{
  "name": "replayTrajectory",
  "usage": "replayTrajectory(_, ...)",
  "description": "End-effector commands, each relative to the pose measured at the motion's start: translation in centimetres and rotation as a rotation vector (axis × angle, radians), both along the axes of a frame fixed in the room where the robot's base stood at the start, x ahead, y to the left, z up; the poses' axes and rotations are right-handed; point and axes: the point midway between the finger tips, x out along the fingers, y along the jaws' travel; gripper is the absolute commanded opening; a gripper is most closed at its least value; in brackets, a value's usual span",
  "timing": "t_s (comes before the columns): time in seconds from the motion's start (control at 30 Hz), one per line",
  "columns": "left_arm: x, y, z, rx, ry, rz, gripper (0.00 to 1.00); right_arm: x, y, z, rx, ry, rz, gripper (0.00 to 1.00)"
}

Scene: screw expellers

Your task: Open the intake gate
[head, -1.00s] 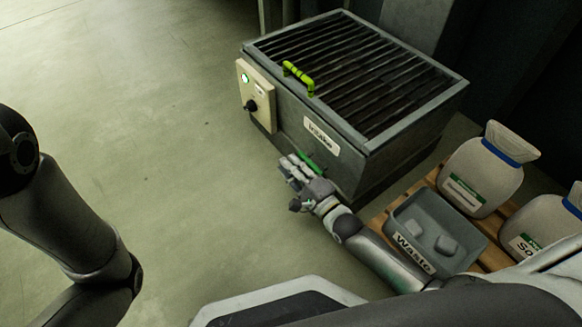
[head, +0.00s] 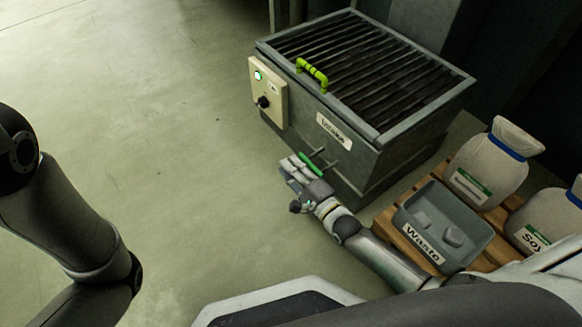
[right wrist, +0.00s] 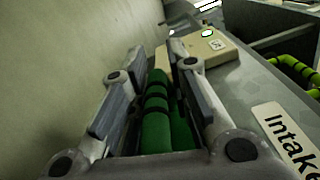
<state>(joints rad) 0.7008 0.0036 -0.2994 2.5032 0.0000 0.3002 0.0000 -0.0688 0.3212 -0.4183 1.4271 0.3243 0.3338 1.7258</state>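The grey intake machine (head: 375,165) has an "Intake" label (head: 333,130) on its front. A green bar handle (head: 310,163) stands off the front below the label on two thin rods (head: 328,164). My right gripper (head: 297,170) is at this handle. The label also shows in the right wrist view (right wrist: 287,135). My left gripper is not in view.
A control box (head: 268,92) with a lit green button and a dark knob is on the machine's front. A yellow-green handle (head: 312,75) is at the grate (head: 370,60). A grey Waste bin (head: 405,228) and sacks (head: 487,165) stand on a pallet at right. Floor at left is clear.

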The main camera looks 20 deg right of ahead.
Motion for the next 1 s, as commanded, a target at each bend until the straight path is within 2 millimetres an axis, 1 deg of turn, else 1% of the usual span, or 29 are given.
replayTrajectory(0.03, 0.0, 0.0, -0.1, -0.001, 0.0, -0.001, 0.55, -0.3, -0.1, -0.8, -0.003, 0.019, 0.0, 0.24)
replayTrajectory(0.1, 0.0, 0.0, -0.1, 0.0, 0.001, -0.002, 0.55, -0.3, -0.1, -0.8, -0.003, 0.018, 0.0, 0.33)
replayTrajectory(0.13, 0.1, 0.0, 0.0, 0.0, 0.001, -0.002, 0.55, -0.3, -0.1, -0.8, -0.003, 0.017, -0.001, 0.35)
replayTrajectory(0.4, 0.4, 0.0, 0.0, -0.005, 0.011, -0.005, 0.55, -0.2, -0.1, -0.4, -0.004, 0.007, 0.0, 0.35)
replayTrajectory(0.53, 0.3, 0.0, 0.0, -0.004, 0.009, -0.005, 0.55, -0.9, -0.4, -0.4, -0.004, 0.007, 0.0, 0.35)
replayTrajectory(0.67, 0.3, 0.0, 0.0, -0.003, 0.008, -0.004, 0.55, -2.9, -1.1, -0.5, -0.005, 0.01, 0.0, 0.35)
replayTrajectory(0.9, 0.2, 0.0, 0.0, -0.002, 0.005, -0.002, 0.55, -7.7, -2.8, -0.5, -0.004, 0.012, 0.001, 0.35)
replayTrajectory(1.0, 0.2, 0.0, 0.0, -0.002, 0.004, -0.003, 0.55, -9.3, -3.4, -0.5, -0.005, 0.012, 0.001, 0.35)
